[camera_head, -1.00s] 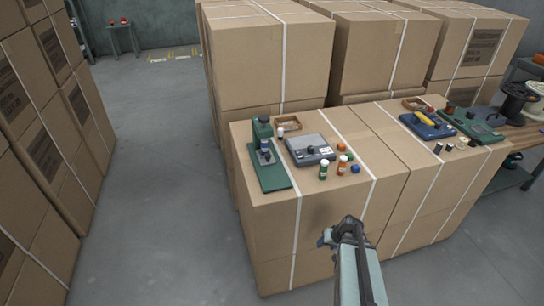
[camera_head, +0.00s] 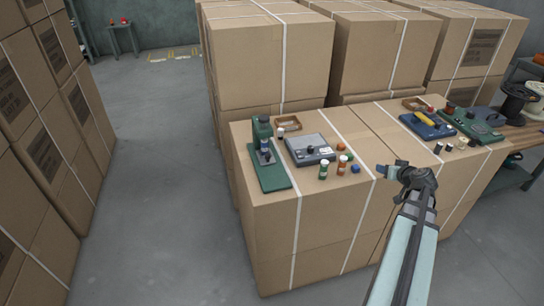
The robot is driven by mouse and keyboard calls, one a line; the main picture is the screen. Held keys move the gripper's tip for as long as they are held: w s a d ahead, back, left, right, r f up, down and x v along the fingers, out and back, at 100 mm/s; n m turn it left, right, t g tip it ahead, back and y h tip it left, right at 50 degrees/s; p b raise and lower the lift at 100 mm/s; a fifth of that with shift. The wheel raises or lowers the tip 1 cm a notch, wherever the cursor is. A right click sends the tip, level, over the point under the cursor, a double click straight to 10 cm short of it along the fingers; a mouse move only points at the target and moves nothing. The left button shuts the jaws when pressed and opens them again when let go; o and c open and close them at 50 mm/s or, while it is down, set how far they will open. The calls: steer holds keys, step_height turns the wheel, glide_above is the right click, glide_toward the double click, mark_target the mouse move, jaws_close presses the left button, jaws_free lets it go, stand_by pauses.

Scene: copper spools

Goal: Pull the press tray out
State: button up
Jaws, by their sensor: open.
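A small green press (camera_head: 263,130) stands at the left of the near carton top. Its flat green base (camera_head: 272,180) reaches toward the front edge, and a dark blue part with a lighter top sits in it. I cannot tell a separate tray apart from this base. A grey device with a flat plate and a dark knob (camera_head: 311,149) lies just right of the press. My gripper (camera_head: 382,171) is open and empty, near the front edge of the cartons, well right of the press and touching nothing I can see.
Small green-and-white (camera_head: 323,172) and orange (camera_head: 342,166) spools or bottles and a blue piece (camera_head: 355,169) stand between the grey device and my gripper. A brown open box (camera_head: 288,123) is behind. A blue device (camera_head: 426,126) lies to the right. Tall carton stacks (camera_head: 268,55) rise behind.

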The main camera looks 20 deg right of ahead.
steer(key=w+a+r+n+t+y, duration=0.2)
steer(key=w+a+r+n+y, duration=0.25)
steer(key=w+a+r, duration=0.35)
steer(key=n+g+y, duration=0.4)
steer(key=n+y, duration=0.3)
steer(key=n, duration=0.1)
glide_toward(272, 164)
step_height(272, 164, up, 6)
steer(key=s+d, duration=0.2)
steer(key=shift+h, duration=0.25)
steer(key=x, duration=1.3)
steer(key=shift+a+f, duration=0.15)
steer(key=shift+f, duration=0.05)
jaws_close()
